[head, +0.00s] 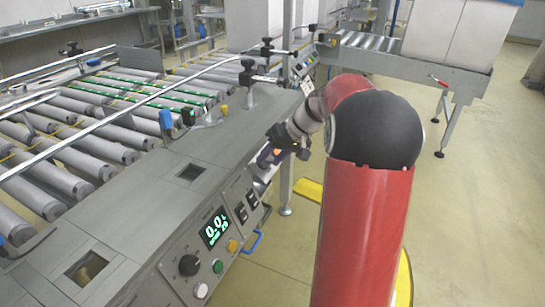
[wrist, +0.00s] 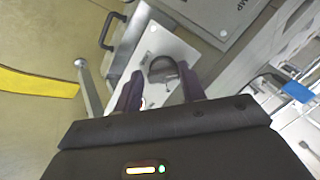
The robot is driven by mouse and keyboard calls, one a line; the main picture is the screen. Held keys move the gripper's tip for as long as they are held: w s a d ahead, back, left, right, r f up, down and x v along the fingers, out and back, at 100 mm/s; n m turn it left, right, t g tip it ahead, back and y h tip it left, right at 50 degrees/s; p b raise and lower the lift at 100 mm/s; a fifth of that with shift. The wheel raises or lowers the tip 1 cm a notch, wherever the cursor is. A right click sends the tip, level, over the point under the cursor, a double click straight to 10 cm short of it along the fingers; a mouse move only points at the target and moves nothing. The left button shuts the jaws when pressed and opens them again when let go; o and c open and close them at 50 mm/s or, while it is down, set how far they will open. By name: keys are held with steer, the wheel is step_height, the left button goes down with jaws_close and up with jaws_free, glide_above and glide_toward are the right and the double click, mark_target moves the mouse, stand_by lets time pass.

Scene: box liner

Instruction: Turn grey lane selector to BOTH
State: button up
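A dark grey knob (wrist: 162,70), which looks like the lane selector, sits on a pale plate (wrist: 150,45) in the wrist view. Its setting and any lane labels cannot be read. My gripper (wrist: 160,88) has its two dark purple fingers apart, one to each side of the knob's lower part. Whether either finger touches the knob I cannot tell. In the head view my gripper (head: 265,155) is at the right side of the conveyor's control housing, and the selector is hidden there behind my arm.
A roller conveyor (head: 80,130) lies to the left. A black handle (wrist: 110,30) is near the plate in the wrist view. Open floor lies at right.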

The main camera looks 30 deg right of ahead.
steer(key=shift+d, duration=0.15)
steer(key=c, duration=0.5)
